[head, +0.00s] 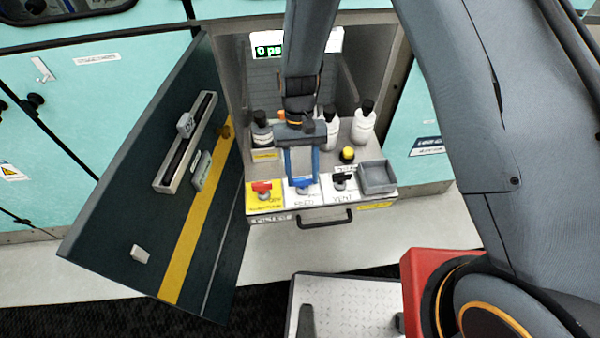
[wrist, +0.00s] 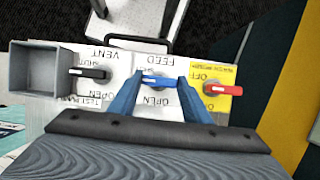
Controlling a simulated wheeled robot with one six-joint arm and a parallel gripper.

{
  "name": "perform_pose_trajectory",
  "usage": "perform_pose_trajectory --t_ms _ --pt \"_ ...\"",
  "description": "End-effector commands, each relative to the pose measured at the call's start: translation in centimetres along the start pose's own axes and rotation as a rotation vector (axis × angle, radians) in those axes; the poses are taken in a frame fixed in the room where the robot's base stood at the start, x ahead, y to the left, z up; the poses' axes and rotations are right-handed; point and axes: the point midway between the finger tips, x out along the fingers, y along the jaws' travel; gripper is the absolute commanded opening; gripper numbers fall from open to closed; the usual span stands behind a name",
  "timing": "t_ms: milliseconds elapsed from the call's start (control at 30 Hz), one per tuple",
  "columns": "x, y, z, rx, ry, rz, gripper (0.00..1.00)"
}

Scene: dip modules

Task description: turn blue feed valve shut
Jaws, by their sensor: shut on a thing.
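The blue feed valve (head: 302,183) sits on the white FEED panel, between the red valve (head: 262,187) and the black vent valve (head: 342,178). My gripper (head: 302,178) reaches down over it with its two blue fingers. In the wrist view the blue handle (wrist: 160,83) lies roughly crosswise between the fingertips (wrist: 158,80), and the gripper is shut on it. OPEN shows below the handle there; the small lettering above it is partly hidden. The red handle (wrist: 222,89) and the black handle (wrist: 88,73) stand apart from the fingers.
A grey open box (head: 377,177) stands right of the vent valve. White bottles (head: 363,122) stand behind, with a display (head: 268,50) above. The dark cabinet door (head: 130,220) is swung open at the left. A black pull handle (head: 325,220) juts out in front.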

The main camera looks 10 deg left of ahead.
Motion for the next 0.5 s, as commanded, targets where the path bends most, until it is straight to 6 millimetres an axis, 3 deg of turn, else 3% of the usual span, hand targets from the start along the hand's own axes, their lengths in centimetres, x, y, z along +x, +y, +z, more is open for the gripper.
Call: perform_pose_trajectory --t_ms 267,300,400,500 --pt "0.29 0.04 0.48 0.002 -0.013 0.002 0.21" --pt "0.29 0.03 0.46 0.002 -0.012 0.002 0.49" --pt "0.21 0.03 0.34 0.002 -0.009 0.001 0.62" --pt "0.14 0.04 0.23 0.002 -0.006 0.001 0.62"
